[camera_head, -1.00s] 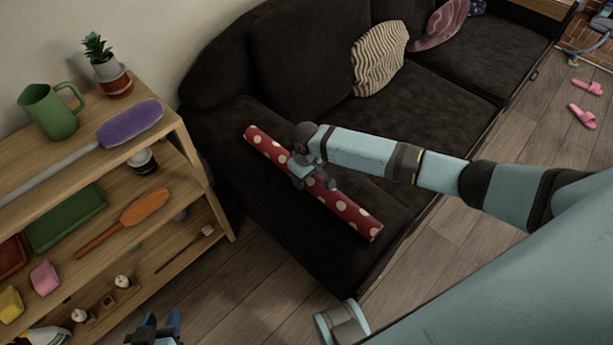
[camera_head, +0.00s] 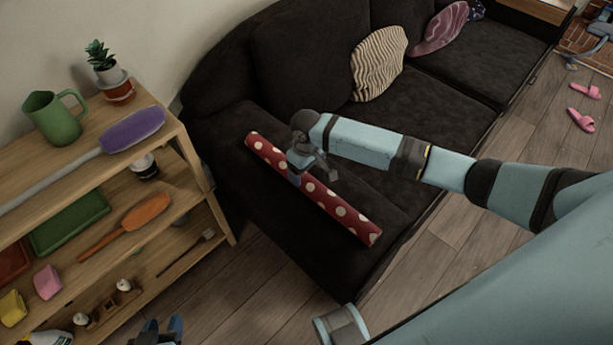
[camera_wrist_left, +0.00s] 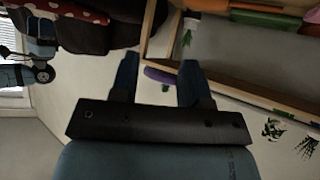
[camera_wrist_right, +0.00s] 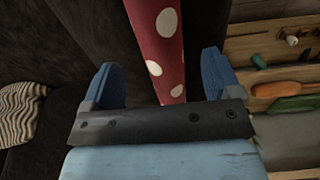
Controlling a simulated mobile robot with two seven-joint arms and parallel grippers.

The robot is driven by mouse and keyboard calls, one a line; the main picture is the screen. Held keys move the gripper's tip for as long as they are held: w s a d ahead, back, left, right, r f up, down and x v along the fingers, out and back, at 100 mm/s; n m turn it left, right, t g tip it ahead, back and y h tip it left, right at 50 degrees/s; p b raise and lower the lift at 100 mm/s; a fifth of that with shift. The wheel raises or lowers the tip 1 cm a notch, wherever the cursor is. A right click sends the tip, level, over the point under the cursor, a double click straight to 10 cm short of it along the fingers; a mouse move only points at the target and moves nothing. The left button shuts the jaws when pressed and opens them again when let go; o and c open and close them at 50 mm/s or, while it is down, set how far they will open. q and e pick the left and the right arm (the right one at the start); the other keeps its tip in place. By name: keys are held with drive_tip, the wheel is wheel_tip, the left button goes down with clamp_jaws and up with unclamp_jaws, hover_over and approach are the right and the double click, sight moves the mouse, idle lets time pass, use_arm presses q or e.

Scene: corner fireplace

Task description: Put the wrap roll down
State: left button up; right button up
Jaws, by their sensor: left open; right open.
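The wrap roll (camera_head: 346,213), red with white dots, lies diagonally on the arm end of the dark sofa (camera_head: 285,220). My right gripper (camera_head: 313,174) is open over the middle of the roll. In the right wrist view the roll (camera_wrist_right: 158,50) runs between the two blue fingers, with gaps on both sides. My left gripper (camera_head: 163,328) is low at the bottom edge of the head view, by the shelf. It is open and empty in the left wrist view (camera_wrist_left: 157,72).
A wooden shelf (camera_head: 165,120) stands at the left with a green mug (camera_head: 55,118), a potted plant (camera_head: 112,82) and a purple duster (camera_head: 132,130). A striped cushion (camera_head: 378,65) lies on the sofa. Pink slippers (camera_head: 582,118) lie on the floor at right.

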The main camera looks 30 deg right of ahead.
sight(306, 178)
wheel_tip(306, 178, up, 6)
drive_tip(key=shift+f+p, duration=0.25)
drive_tip(key=shift+p, duration=0.1)
drive_tip(key=s+a+f+t+y, duration=0.5)
drive_tip(key=s+a+f, duration=0.1)
drive_tip(key=s+a, duration=0.65)
drive_tip(key=s+d+r+t, duration=0.1)
drive_tip(key=s+d+t, duration=0.1)
drive_tip(key=s, duration=0.3)
drive_tip(key=s+d+r+m+t+h, duration=0.1)
drive_tip(key=s+d+t, duration=0.2)
drive_tip(key=s, duration=0.3)
drive_tip(key=shift+s+d+r+t, duration=0.15)
drive_tip(key=shift+d+r+t, duration=0.1)
drive_tip(key=shift+t, duration=0.15)
drive_tip(key=shift+h, duration=0.3)
